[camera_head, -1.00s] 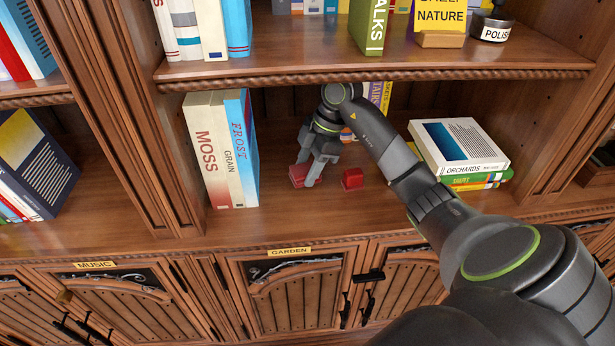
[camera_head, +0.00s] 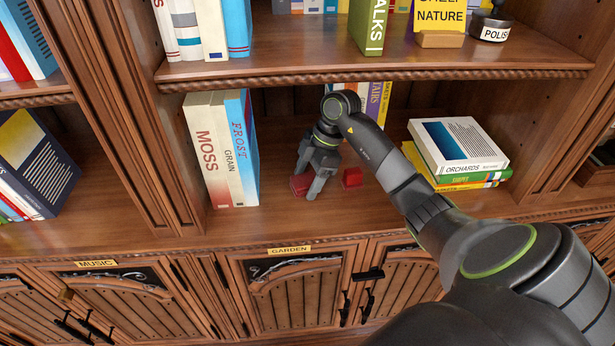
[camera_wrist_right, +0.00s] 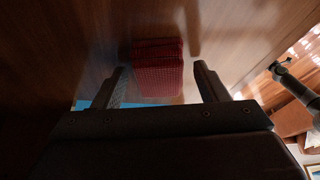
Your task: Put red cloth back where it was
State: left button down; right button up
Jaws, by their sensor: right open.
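A folded red checked cloth (camera_wrist_right: 158,68) lies on the shelf board in the right wrist view, ahead of and between the two fingertips. My right gripper (camera_head: 306,182) is open, reaching down into the middle shelf bay, and it also shows in the right wrist view (camera_wrist_right: 160,78). In the head view, the red cloth (camera_head: 299,185) is partly covered by the fingers. I cannot tell whether they touch it. My left gripper is not in view.
Upright books, with a white Moss book (camera_head: 212,150) at the end, stand left of the gripper. A book stack (camera_head: 458,150) lies on the right. The upper shelf edge (camera_head: 380,77) passes above my arm. Bare board (camera_head: 270,222) lies in front.

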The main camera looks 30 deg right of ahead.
aim_at(307, 178)
jog(key=v, duration=0.5)
jog(key=s+d+b, duration=0.1)
jog(key=d, duration=0.3)
jog(key=d+b, duration=0.1)
jog(key=d, duration=0.2)
jog(key=s+d+b, duration=0.1)
jog(key=d, duration=0.3)
jog(key=shift+s+d+r, duration=0.1)
jog(key=shift+s+d, duration=0.25)
jog(key=shift+s, duration=0.05)
